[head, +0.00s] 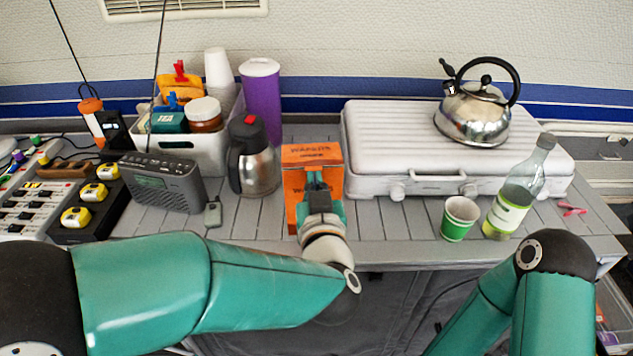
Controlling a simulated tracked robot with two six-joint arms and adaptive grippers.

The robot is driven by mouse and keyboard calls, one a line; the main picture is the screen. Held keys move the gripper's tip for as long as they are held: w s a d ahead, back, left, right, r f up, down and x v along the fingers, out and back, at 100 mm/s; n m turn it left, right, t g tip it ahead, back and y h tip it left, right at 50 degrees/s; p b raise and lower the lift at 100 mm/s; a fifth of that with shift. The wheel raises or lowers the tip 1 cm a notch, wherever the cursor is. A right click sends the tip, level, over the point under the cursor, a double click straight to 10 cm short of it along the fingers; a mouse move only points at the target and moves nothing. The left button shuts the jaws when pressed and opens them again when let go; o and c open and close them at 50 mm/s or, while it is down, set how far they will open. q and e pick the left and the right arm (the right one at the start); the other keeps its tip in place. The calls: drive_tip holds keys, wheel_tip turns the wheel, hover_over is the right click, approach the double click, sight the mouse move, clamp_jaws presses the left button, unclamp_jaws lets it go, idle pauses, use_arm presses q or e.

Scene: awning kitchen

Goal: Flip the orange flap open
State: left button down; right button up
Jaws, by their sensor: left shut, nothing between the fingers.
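An orange box (295,187) with dark lettering stands near the middle of the slatted table. Its orange flap (311,152) shows as the upper lettered panel; I cannot tell for sure whether it is closed. My left gripper (315,178) is shut and empty, right in front of the box, with its fingers pointing away from me at the box. It hides much of the box's front. Whether the fingertips touch the box is unclear. My right arm shows at the lower right, but its gripper is out of view.
A steel jug (252,165) and a grey radio (164,183) stand left of the box. A white stove case (425,150) with a kettle (473,115) is at the right. A green cup (458,220) and a bottle (512,200) stand near the front right.

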use_arm(q)
drive_tip(key=shift+s, duration=0.15)
idle(0.5)
drive_tip(key=shift+s+d, duration=0.1)
drive_tip(key=shift+s, duration=0.8)
drive_tip(key=shift+f, duration=0.25)
drive_tip(key=shift+w, duration=0.2)
drive_tip(key=shift+w, duration=1)
drive_tip(key=shift+r, duration=0.1)
drive_tip(key=shift+r+p, duration=1.3)
drive_tip(key=shift+r, duration=0.15)
